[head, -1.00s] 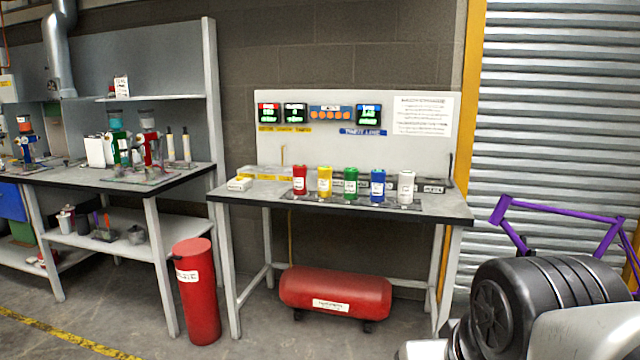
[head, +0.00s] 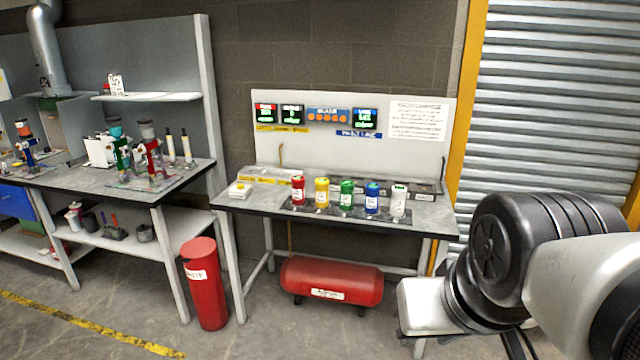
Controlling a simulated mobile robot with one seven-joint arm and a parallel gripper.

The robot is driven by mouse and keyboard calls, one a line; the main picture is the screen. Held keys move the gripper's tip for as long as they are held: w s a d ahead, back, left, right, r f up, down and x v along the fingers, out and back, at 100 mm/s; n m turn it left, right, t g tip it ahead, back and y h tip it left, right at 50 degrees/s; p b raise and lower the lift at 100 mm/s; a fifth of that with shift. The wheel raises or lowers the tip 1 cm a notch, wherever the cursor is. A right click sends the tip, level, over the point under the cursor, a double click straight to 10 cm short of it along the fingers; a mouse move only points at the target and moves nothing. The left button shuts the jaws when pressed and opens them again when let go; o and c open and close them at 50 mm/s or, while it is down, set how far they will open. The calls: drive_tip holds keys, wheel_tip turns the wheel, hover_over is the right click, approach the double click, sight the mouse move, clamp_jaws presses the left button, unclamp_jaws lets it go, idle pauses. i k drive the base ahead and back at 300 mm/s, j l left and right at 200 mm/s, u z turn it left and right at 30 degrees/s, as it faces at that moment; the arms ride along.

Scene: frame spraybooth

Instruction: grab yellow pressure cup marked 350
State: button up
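The yellow cup (head: 322,193) stands upright on the right-hand table, second from the left in a row of cups. It has a white label, too small to read. A red cup (head: 298,190) stands to its left and a green cup (head: 347,194) to its right. A blue cup (head: 372,197) and a white cup (head: 398,200) stand further right. My arm shows at the lower right, apart from the cups and the table. My gripper itself is not visible.
The grey table (head: 240,206) has a back panel (head: 290,150) with lit displays. A red tank (head: 331,284) lies beneath it. A red bin (head: 203,284) stands between this table and the cluttered left bench (head: 70,172). Open floor lies in front.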

sight(322, 184)
drive_tip(key=i+j+z, duration=0.25)
drive_tip(key=i+j, duration=0.15)
drive_tip(key=i, duration=0.3)
drive_tip(key=i+j+z, duration=0.25)
drive_tip(key=i+j, duration=0.3)
drive_tip(key=i+j+z, duration=0.25)
drive_tip(key=i+j, duration=0.45)
drive_tip(key=i+j+z, duration=0.25)
drive_tip(key=i+j, duration=0.3)
drive_tip(key=j, duration=0.2)
